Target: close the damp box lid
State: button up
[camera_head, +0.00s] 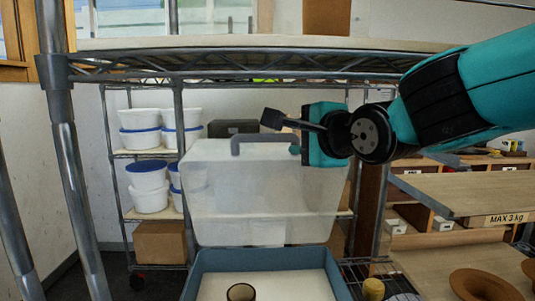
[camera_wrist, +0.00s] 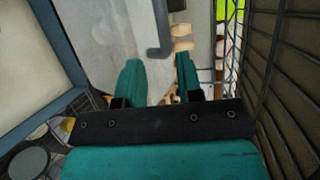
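The damp box (camera_head: 195,268) is a blue open box low in the middle of the head view. Its translucent lid (camera_head: 250,200) stands raised behind the opening, with a grey bar handle (camera_head: 262,137) along its top edge. In the wrist view the handle (camera_wrist: 162,30) shows just beyond my fingertips, and the box's blue wall (camera_wrist: 68,45) is at the left. My gripper (camera_head: 299,149) is at the right end of the handle. In the wrist view its two teal fingers (camera_wrist: 158,62) are apart with nothing clearly between them. Contact with the handle cannot be told.
A small dark round item (camera_head: 241,292) is in the box. A wire shelf (camera_head: 270,62) runs above the lid. A wire grid (camera_wrist: 285,80) is close at the right in the wrist view. A wooden shelf (camera_head: 450,190) with pottery below is at the right.

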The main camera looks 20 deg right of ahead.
aim_at(270, 139)
jog(key=w+b, duration=0.1)
jog(key=b, duration=0.3)
jog(key=w+f+b, duration=0.1)
jog(key=b, duration=0.3)
jog(key=shift+a, duration=0.15)
jog(key=b, duration=0.2)
jog(key=shift+b, duration=0.4)
jog(key=p+x, duration=0.1)
jog(key=x, duration=0.3)
jog(key=p+x, duration=0.1)
jog(key=x, duration=0.2)
jog(key=p+x, duration=0.1)
jog(key=x, duration=0.3)
jog(key=shift+w+r, duration=0.3)
jog(key=shift+w, duration=0.1)
grip_shut()
